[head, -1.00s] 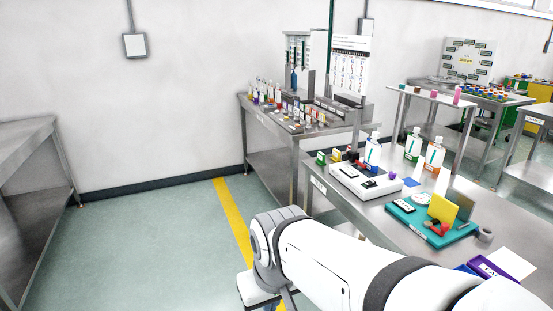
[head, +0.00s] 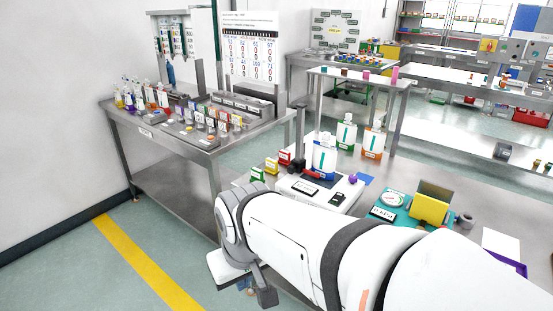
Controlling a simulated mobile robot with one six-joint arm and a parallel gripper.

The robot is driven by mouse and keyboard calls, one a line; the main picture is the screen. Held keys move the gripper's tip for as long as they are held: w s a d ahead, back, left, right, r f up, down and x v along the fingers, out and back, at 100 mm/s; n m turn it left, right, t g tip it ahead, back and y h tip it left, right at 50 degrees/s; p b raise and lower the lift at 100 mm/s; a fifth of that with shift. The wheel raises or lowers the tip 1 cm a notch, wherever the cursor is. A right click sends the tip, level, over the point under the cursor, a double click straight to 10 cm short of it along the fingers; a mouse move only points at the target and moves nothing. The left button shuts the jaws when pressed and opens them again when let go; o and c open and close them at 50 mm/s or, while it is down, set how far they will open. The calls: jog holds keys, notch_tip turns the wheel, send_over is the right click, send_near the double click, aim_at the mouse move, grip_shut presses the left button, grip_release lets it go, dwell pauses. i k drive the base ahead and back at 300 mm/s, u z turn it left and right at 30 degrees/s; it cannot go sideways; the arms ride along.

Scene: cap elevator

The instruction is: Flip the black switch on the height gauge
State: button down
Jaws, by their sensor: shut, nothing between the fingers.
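I cannot tell for certain which object is the height gauge. A white box-like device (head: 350,190) on the near metal table has a small black part (head: 337,198) on top that looks like a switch. Beside it to the right, a teal base (head: 376,216) carries a round white dial (head: 393,199), a dark label plate and an upright yellow panel (head: 430,206). My gripper (head: 262,292) is low in front of the near table's left end, apart from both devices. It is small and partly hidden by my arm, shut and empty.
Bottles with orange and green parts (head: 373,143) stand behind the white device. A purple tray (head: 512,263) lies at the right. A second table (head: 190,150) at the left holds many small items. Floor with a yellow line (head: 150,262) is clear at the left.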

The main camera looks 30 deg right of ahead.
aim_at(338, 196)
jog(key=z, duration=0.55)
jog(key=i, duration=0.9)
jog(key=z, duration=0.5)
jog(key=k, duration=0.9)
jog(key=z, duration=0.15)
jog(key=i, duration=0.9)
jog(key=u, duration=0.05)
